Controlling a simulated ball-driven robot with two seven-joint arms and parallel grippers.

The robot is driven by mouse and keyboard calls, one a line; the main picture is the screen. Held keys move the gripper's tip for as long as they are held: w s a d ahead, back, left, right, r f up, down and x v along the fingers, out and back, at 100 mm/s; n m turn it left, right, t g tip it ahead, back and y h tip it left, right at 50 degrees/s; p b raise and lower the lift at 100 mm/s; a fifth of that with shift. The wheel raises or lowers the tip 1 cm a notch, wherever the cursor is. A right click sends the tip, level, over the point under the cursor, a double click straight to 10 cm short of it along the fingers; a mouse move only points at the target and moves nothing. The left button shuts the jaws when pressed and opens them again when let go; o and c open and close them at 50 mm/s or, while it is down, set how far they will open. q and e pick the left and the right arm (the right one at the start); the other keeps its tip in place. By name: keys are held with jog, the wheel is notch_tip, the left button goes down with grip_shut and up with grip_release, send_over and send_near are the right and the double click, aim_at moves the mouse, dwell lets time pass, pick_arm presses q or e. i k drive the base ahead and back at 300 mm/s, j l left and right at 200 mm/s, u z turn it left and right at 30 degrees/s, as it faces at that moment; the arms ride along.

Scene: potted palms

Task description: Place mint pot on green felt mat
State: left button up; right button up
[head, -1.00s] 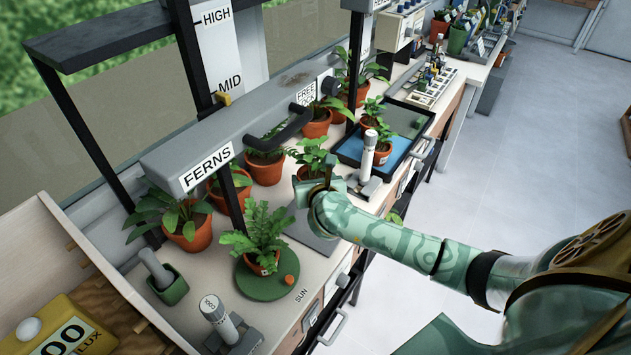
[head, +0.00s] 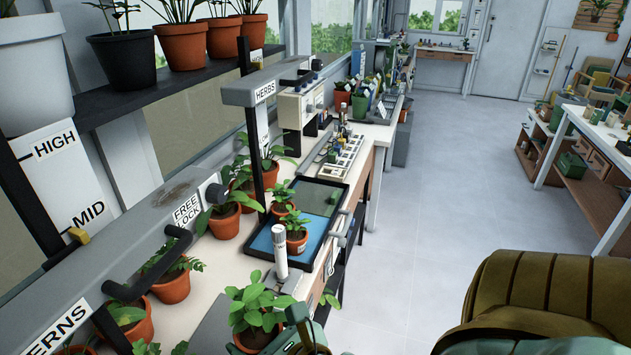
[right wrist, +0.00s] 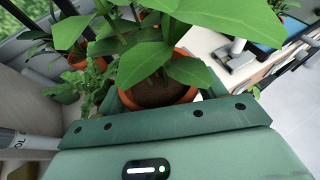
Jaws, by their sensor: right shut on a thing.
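My right gripper (head: 275,342) is at the bottom of the head view, shut on a terracotta pot (right wrist: 187,92) with broad green leaves (head: 257,306). No label on this pot is readable, so I cannot confirm that it is the mint. Leaves hide much of the pot in the head view. A dark tray (head: 258,250) lies further along the bench, with a blue area (head: 266,238) at its near end and a grey-green area (head: 312,199) at its far end. The grey-green area looks largely bare. My left gripper is not in view.
Two small potted plants (head: 296,240) stand in the tray. A white-topped post (head: 280,252) stands between the held plant and tray. The grey overhead rail (head: 150,225) and several pots (head: 172,285) line the left.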

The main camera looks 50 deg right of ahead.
aim_at(306, 196)
jog(key=i+l, duration=0.1)
jog(key=l, duration=0.35)
jog(key=i+l, duration=0.1)
jog(key=l, duration=0.35)
jog(key=i+l, duration=0.15)
jog(key=l, duration=0.3)
jog(key=i+l, duration=0.1)
jog(key=l, duration=0.3)
jog(key=i+l+u, duration=0.1)
jog(key=l, duration=0.35)
jog(key=i+l, duration=0.1)
jog(key=l, duration=0.35)
